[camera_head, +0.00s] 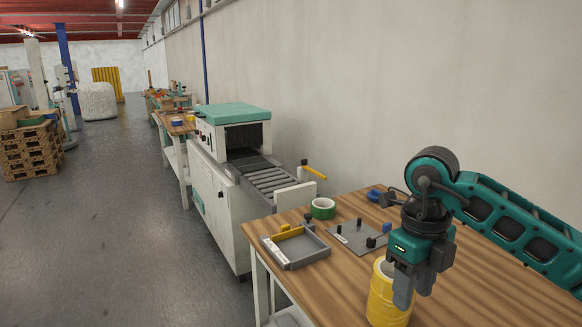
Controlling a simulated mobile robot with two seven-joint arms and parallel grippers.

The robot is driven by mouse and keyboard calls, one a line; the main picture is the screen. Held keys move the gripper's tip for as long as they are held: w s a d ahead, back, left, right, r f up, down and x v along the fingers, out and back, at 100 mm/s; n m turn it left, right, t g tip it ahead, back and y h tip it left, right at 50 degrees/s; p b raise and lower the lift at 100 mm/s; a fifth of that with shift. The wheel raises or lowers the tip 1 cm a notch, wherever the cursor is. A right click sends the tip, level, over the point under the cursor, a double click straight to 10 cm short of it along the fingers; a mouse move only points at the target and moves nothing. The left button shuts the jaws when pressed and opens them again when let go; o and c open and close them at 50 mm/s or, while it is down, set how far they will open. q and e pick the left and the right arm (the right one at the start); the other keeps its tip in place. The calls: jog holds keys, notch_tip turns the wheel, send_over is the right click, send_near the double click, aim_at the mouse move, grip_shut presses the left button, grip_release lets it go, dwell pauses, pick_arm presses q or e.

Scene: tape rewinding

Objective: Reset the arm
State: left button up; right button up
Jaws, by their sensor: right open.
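My right arm comes in from the right edge, and its teal and dark gripper (413,290) points down over the wooden table. Its two grey fingers are apart. A yellow roll or stack of tape (383,302) stands on the table just left of the fingers, partly hidden behind one of them. I cannot tell whether they touch. A green tape roll (323,209) lies at the table's back left. A blue tape roll (375,195) lies farther back, near the wall. My left gripper is not in view.
On the wooden table (480,291) are a grey tray (294,252) with a yellow bar and a grey plate fixture (352,236) with dark knobs. A conveyor machine (235,122) with a teal top stands beyond. The table's right front is clear.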

jog(key=s+a+f+n+g+y, duration=0.1)
jog(key=s+a+f+g+y, duration=0.1)
jog(key=s+a+y, duration=0.45)
jog(key=s+a+f+g+y, duration=0.1)
jog(key=a+f+y, duration=0.15)
jog(key=a, duration=0.65)
jog(key=a+r+m+t+y, duration=0.4)
jog(key=a+r+m+y, duration=0.3)
jog(key=y, duration=0.5)
jog(key=w+d+f+m+t+h, duration=0.2)
jog(key=d+f+m+t+h, duration=0.35)
jog(key=m+t, duration=0.4)
jog(key=w+d+f+m+t+h, duration=0.2)
jog(key=d+f+m+t+h, duration=0.35)
jog(key=m, duration=0.75)
jog(key=s+d+f+m+g+h, duration=0.2)
jog(key=s+d+f+m, duration=0.3)
jog(key=f, duration=0.4)
jog(key=s+d+f+m+g+h, duration=0.2)
jog(key=s+d+f+m+h, duration=0.3)
jog(key=f, duration=0.5)
jog(key=s+m, duration=0.1)
jog(key=s, duration=0.1)
jog(key=shift+s+f+g+h, duration=0.3)
jog(key=shift+g, duration=0.1)
